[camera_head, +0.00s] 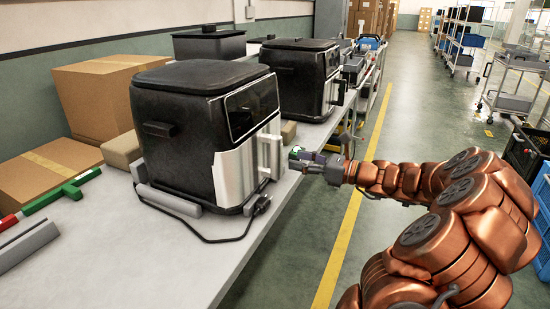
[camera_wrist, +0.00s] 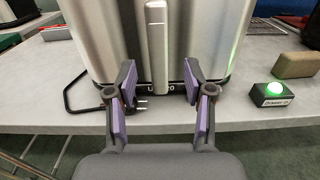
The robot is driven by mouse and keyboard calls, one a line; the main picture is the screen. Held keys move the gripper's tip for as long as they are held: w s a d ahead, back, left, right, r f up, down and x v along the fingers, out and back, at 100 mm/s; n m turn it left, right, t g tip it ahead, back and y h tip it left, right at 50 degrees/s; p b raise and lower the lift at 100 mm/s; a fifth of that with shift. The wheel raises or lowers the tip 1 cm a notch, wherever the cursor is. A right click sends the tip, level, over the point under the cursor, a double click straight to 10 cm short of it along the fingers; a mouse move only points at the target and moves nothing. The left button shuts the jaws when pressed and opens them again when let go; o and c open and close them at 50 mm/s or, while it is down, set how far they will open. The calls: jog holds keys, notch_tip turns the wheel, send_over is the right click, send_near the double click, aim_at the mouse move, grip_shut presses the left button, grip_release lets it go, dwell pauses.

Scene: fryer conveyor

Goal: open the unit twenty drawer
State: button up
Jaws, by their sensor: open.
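The near air fryer (camera_head: 190,120) is black with a silver drawer front (camera_head: 234,168) and stands on the grey table. Its upright drawer handle (camera_head: 268,155) faces my gripper (camera_head: 297,158). In the wrist view the silver handle (camera_wrist: 157,45) hangs centred, ahead of and between the fingertips. A label at the drawer's foot (camera_wrist: 160,91) reads "U", then hidden letters, then "20". My gripper (camera_wrist: 160,82) is open, its purple-padded fingers spread to either side of the handle with nothing held. Whether a finger touches the drawer front cannot be told.
A black box with a lit green button (camera_wrist: 272,92) sits right of the fryer in the wrist view. A black cord (camera_head: 205,238) lies by the fryer's base. A second fryer (camera_head: 300,75) stands behind. Cardboard boxes (camera_head: 95,95) stand left. The aisle floor (camera_head: 400,110) is clear.

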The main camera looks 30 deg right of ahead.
aim_at(281, 156)
jog(key=x, duration=0.7)
jog(key=shift+w+a, duration=0.15)
jog(key=shift+a, duration=0.1)
grip_shut()
dwell(0.5)
